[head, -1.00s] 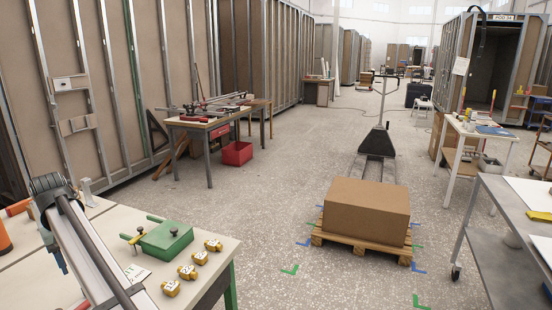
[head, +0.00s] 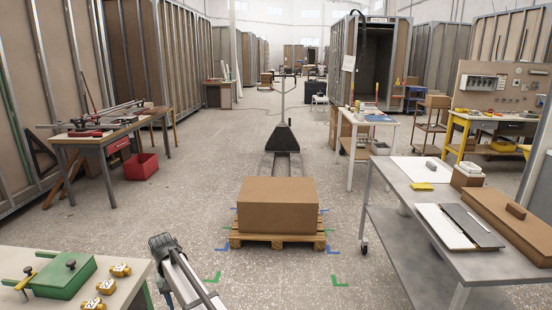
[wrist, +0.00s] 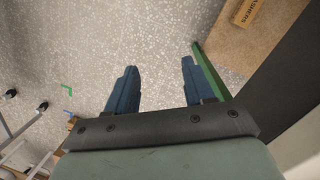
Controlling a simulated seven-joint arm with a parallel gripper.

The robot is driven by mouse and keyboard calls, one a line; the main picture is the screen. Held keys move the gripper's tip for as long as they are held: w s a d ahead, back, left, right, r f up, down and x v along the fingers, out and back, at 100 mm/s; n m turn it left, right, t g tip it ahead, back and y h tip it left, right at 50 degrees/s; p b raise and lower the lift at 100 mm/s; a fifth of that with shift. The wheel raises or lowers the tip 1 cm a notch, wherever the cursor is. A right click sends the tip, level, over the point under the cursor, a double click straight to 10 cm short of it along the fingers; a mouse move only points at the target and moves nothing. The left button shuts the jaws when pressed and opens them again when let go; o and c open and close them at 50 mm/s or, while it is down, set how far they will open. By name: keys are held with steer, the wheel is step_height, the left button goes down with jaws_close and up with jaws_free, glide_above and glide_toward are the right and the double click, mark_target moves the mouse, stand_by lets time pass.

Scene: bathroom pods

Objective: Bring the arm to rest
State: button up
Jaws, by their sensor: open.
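My gripper (wrist: 157,88) shows in the wrist view with its two blue fingers apart and nothing between them. Speckled floor lies beyond the fingertips. A green bar, perhaps a table leg, stands close beside the right finger; I cannot tell whether they touch. In the head view, part of my arm (head: 180,275) shows at the bottom, just right of the workbench corner.
A carton (head: 277,204) sits on a pallet (head: 278,240) ahead. A grey table (head: 440,195) stands at right. Floor is open between workbench and pallet.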

steer(key=s+d+f+m+g, duration=0.1)
steer(key=s+d+f, duration=0.2)
steer(key=d+f, duration=0.7)
steer(key=s+d+f+m+g, duration=0.1)
steer(key=s+d+f, duration=0.3)
steer(key=d+f, duration=0.55)
steer(key=s+d+f+m+g, duration=0.1)
steer(key=s+d+f, duration=0.2)
steer(key=d+f, duration=0.65)
steer(key=s+d+f+m+g, duration=0.1)
steer(key=s+d+f, duration=0.1)
steer(key=s+d, duration=0.5)
steer(key=s+d+f+m+g+y, duration=0.1)
steer(key=s+d+f, duration=0.2)
steer(key=s+d, duration=0.4)
steer(key=s+d+f+m, duration=0.1)
steer(key=s+d+f, duration=0.2)
steer(key=s+d, duration=0.5)
steer(key=s, duration=0.9)
steer(key=shift+g+y, duration=0.4)
